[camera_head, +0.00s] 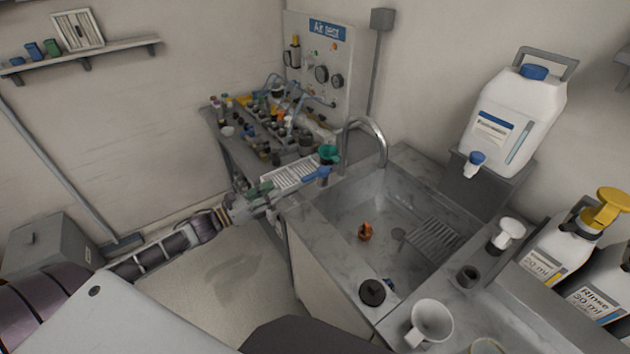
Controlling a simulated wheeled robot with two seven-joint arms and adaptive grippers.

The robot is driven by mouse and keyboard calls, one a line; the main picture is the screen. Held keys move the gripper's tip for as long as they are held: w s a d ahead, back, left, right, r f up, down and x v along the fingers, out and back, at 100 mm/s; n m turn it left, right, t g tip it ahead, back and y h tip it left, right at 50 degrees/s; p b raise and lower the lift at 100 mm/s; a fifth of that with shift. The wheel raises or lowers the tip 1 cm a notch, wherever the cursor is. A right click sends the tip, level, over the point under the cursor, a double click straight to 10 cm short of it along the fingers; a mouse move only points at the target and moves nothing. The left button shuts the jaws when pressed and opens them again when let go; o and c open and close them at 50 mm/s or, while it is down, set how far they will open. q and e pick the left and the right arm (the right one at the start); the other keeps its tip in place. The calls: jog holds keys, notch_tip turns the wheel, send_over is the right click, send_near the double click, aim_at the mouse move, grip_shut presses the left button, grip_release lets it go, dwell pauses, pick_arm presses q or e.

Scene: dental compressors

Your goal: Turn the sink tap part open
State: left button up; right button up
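The grey sink (352,203) is set in a stone-like counter in the middle of the view. Its tap (380,140) has a curved metal spout rising at the back left corner. A blue lever (318,173) sits left of the spout's base and looks like the tap handle. My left gripper (276,192) reaches in from the left, at the sink's left end, a short way left of the blue lever and seemingly apart from it. Its fingers are small and blend with the background, so their opening is unclear. My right gripper is out of view.
A ribbed white tray (290,177) and a crowded bench (240,152) lie behind the gripper. An orange object (365,231) lies in the sink. A white jug (515,115), a mug (430,322) and bottles (555,245) stand on the right. The floor below my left arm is clear.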

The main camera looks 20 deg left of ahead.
aim_at(302, 181)
pick_arm(q)
jog(key=shift+w+d+f+m+g, duration=0.15)
jog(key=shift+f+m+g, duration=0.3)
jog(key=shift+m, duration=0.35)
jog(key=shift+w+d, duration=0.1)
jog(key=shift+x, duration=6.7)
jog(key=shift+c, duration=0.3)
grip_shut()
